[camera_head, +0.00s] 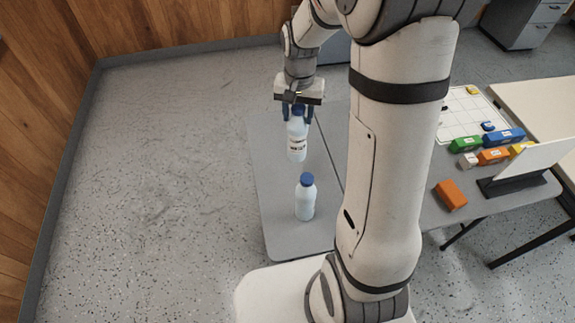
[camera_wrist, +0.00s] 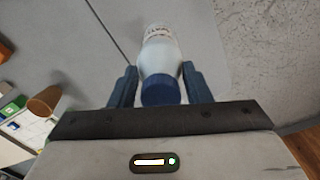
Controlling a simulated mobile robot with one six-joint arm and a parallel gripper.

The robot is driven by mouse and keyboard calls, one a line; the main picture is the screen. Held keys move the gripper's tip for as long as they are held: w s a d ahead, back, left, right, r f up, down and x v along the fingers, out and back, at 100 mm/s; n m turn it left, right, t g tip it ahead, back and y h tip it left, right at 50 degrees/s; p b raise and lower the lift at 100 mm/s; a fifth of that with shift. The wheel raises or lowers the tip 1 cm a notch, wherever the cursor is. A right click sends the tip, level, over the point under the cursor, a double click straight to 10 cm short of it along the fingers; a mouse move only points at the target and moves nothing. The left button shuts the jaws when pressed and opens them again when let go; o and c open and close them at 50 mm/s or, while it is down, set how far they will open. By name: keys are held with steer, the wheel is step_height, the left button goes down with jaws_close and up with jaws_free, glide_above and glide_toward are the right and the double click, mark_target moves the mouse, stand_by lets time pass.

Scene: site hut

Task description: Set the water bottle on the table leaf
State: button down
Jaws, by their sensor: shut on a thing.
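My gripper (camera_head: 298,112) is shut on a white water bottle (camera_head: 297,145) with a blue cap and dark lettering. The bottle hangs upright below the fingers, over the grey table leaf (camera_head: 275,190). I cannot tell whether its base touches the leaf. In the wrist view the held bottle (camera_wrist: 160,55) sits between the two blue fingers (camera_wrist: 160,88), its blue cap nearest the camera. A second white bottle (camera_head: 305,200) with a blue cap, no lettering showing, stands upright on the leaf nearer the front.
Right of my arm, the table holds an orange block (camera_head: 451,195), green (camera_head: 465,144) and blue (camera_head: 503,137) boxes, a white grid sheet (camera_head: 470,108) and an upright white panel (camera_head: 525,165). A wooden wall (camera_head: 40,110) stands left. The leaf's left strip is clear.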

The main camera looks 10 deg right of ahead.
mark_target(296, 140)
steer(key=shift+f+n, duration=0.25)
steer(key=shift+n, duration=0.15)
step_height(296, 140, down, 10)
steer(key=shift+a+r+p, duration=0.15)
steer(key=shift+p, duration=0.4)
steer(key=shift+s, duration=0.1)
steer(key=c, duration=0.7)
jaws_free()
steer(key=shift+c, duration=0.2)
